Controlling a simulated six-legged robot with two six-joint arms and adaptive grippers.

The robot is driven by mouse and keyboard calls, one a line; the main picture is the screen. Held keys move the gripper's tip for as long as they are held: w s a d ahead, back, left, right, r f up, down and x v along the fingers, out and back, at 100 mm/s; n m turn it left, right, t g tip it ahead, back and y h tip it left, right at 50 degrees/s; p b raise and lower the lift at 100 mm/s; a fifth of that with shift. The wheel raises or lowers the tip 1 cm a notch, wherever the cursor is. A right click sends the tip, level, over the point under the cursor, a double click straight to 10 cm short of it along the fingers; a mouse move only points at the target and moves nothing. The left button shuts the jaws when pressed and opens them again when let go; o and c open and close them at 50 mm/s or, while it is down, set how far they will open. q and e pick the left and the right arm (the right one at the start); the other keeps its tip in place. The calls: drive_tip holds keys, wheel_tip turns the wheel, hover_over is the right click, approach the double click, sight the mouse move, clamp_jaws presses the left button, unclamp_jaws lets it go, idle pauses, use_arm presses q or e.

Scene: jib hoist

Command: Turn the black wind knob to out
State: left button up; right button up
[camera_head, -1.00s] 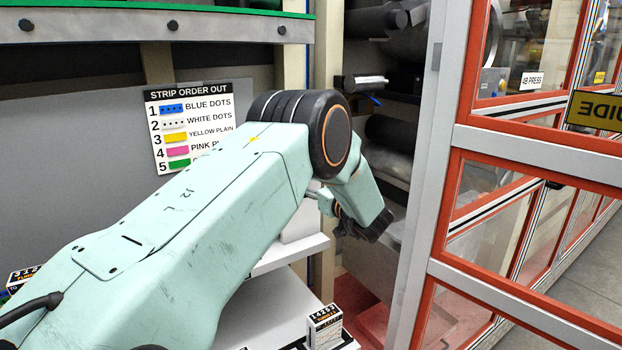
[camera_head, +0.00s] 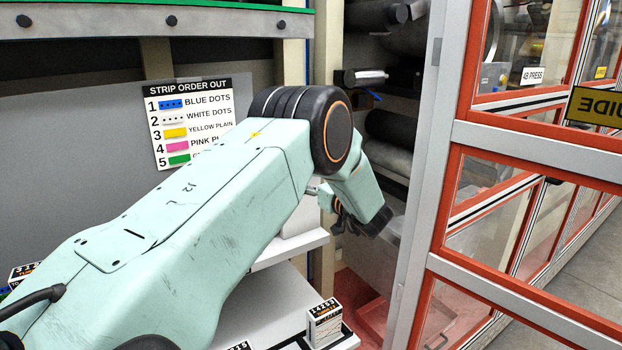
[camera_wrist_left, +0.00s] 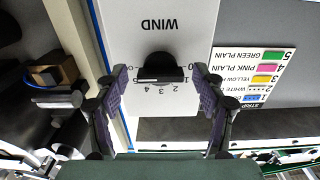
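The black wind knob (camera_wrist_left: 160,67) shows in the left wrist view on a white panel (camera_wrist_left: 125,35). The panel reads WIND upside down, with a numbered scale around the knob; I cannot make out the out mark. My left gripper (camera_wrist_left: 161,88) is open, with one purple-padded finger on each side of the knob. Clear gaps show between the pads and the knob. In the head view my left gripper (camera_head: 362,217) is partly hidden behind its own arm, and the knob is hidden there. My right gripper is not in view.
A strip order sign (camera_head: 188,121) hangs on the grey wall behind my arm. A small labelled box (camera_head: 325,325) stands on a white shelf (camera_head: 270,300) below. An orange-framed glazed guard (camera_head: 455,200) rises close to the right of my gripper. Dark rollers (camera_head: 390,133) lie behind.

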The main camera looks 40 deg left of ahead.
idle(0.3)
use_arm(q)
drive_tip(key=v, duration=1.2)
drive_tip(key=shift+r, duration=0.1)
